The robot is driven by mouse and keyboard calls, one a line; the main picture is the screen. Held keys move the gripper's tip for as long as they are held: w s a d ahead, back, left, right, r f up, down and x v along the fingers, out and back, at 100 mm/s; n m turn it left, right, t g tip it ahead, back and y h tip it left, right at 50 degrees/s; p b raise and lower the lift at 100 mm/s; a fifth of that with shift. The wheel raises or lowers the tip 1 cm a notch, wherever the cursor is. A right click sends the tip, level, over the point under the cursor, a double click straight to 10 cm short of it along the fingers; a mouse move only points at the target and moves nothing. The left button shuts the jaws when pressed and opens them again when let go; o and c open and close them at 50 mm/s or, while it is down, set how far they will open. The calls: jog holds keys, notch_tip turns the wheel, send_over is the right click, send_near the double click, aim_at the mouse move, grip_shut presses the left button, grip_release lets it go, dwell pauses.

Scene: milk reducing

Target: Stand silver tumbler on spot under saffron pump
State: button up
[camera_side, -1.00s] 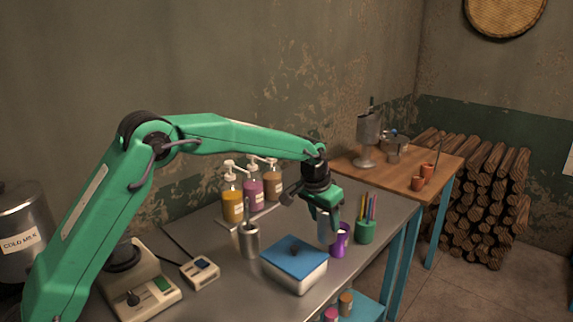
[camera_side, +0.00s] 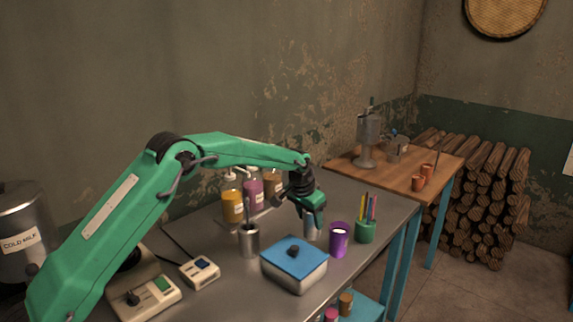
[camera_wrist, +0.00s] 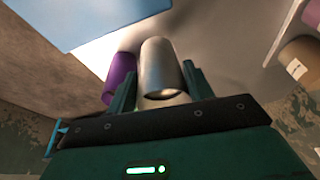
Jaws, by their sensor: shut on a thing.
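The silver tumbler (camera_wrist: 160,66) is between the two green fingers of my gripper (camera_wrist: 160,86) in the wrist view. In the side view my gripper (camera_side: 312,219) is shut on the tumbler (camera_side: 311,233), behind the blue-lidded box and left of the purple cup. I cannot tell whether its base touches the table. The yellow-orange bottle, which looks like the saffron pump (camera_side: 232,206), is leftmost of three pump bottles at the back. The spot under its nozzle is not clearly visible.
A purple cup (camera_side: 339,240) and a green pencil holder (camera_side: 365,231) stand right of my gripper. The blue-lidded box (camera_side: 294,265) is in front. A steel pot with a utensil (camera_side: 249,241) stands before the pumps. Pink (camera_side: 253,193) and brown (camera_side: 272,183) pump bottles stand beside the yellow-orange one.

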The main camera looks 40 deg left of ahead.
aim_at(309, 228)
jog(key=shift+f, duration=1.9)
jog(key=shift+f, duration=0.15)
jog(key=o, duration=1.1)
jog(key=v, duration=1.2)
jog(key=shift+r, duration=0.2)
